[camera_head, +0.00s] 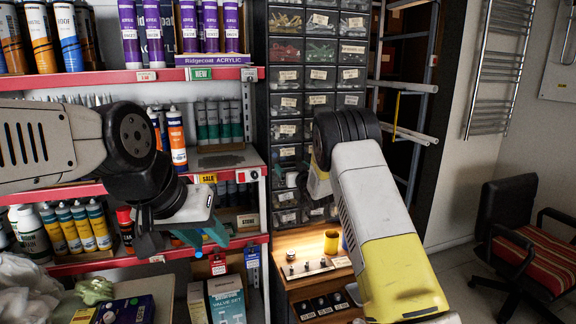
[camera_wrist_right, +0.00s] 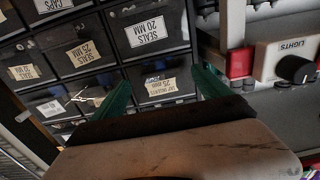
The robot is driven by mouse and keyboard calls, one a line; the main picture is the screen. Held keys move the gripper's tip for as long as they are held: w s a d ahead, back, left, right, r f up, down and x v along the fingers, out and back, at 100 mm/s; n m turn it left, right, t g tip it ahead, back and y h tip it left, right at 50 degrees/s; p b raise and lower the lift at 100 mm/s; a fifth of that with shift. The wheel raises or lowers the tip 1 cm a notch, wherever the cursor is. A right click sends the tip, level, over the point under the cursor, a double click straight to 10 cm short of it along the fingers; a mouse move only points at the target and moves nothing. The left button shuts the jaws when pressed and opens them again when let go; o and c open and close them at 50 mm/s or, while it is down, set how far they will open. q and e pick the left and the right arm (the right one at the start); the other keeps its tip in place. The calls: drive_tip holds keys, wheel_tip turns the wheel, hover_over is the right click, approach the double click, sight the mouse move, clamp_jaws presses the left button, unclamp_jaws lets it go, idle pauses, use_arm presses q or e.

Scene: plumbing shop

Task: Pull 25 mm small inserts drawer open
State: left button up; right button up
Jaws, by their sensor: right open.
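The drawer cabinet (camera_head: 287,100) is a tall dark unit of small labelled drawers. In the right wrist view, a dark drawer front with a cream label that seems to read inserts, 25 mm (camera_wrist_right: 161,87) lies between my right fingers and looks shut. My right gripper (camera_wrist_right: 163,90) is open, with one green finger on each side of that drawer front; contact cannot be told.
Drawers labelled seals 20 mm (camera_wrist_right: 146,33) and seals 25 mm (camera_wrist_right: 83,54) adjoin. A wooden counter (camera_head: 290,241) lies below; a chair (camera_head: 520,235) stands at right.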

sight(288, 163)
drive_tip(key=shift+x, duration=1.85)
drive_tip(key=shift+s, duration=0.1)
clamp_jaws()
